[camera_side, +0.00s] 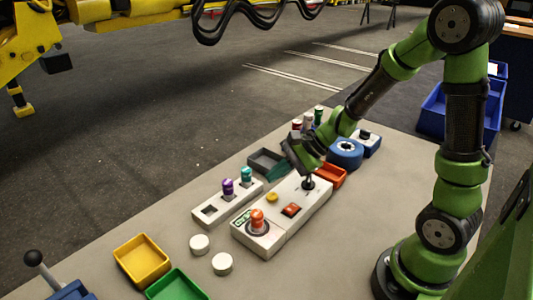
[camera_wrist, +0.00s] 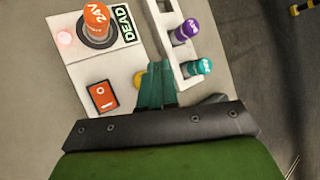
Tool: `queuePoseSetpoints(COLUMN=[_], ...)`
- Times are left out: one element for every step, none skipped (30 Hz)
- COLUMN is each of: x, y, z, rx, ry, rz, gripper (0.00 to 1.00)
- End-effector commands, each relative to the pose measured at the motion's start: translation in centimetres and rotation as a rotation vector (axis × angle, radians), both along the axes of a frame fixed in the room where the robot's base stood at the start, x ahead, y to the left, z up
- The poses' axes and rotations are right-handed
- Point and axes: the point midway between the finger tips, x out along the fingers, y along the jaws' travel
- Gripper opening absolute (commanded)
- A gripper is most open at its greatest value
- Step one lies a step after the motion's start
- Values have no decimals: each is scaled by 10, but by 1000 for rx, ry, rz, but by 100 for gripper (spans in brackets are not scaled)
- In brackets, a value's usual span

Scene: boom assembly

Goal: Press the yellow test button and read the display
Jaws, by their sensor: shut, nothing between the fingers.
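The white test unit (camera_side: 285,218) lies on the table; its face also shows in the wrist view (camera_wrist: 125,60). The yellow test button (camera_side: 272,197) sits on its top; in the wrist view the yellow button (camera_wrist: 139,79) shows just left of my fingers, which partly hide it. The green display (camera_side: 241,217) is at the unit's end; in the wrist view the display (camera_wrist: 122,24) reads DEAD. An orange cylinder marked 24V (camera_wrist: 96,18) stands upright in a black ring beside it. My gripper (camera_wrist: 159,68) is shut and empty, close beside the button; I cannot tell its height or any contact.
A red rocker switch (camera_wrist: 102,95) and a pinkish lit spot (camera_wrist: 64,38) are on the unit. A white rack (camera_side: 212,208) holds purple (camera_side: 228,187) and teal (camera_side: 246,175) cylinders. Yellow (camera_side: 142,260) and green (camera_side: 176,285) trays and two white discs (camera_side: 200,244) stand nearby.

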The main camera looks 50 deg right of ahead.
Motion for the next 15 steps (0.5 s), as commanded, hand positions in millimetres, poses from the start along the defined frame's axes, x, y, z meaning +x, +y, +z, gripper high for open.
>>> queuePoseSetpoints(x=[1, 1, 1, 1, 1, 1, 0, 0, 0, 0, 0, 0, 0, 0, 0], y=[0, 0, 0, 0, 0, 0, 0, 0, 0, 0, 0, 0, 0, 0, 0], z=[7, 9, 13, 15, 17, 19, 20, 20, 21, 21, 21, 21, 21, 21, 21], rx=[0, -1, 0, -1, 0, -1, -1, 0, 0, -1, -1, 0, 0, 0, 0], ry=[-5, -5, -4, -5, -4, -3, -2, -1, -1, 0, 0, 0, 0, 0, 0], rz=[1, 2, 1, 2, 1, 2, 1, 0, 0, 1, 1, 0, 0, 0, 0], gripper=[0, 0, 0, 0, 0, 0, 0, 0, 0, 0, 0, 0, 0, 0, 0])
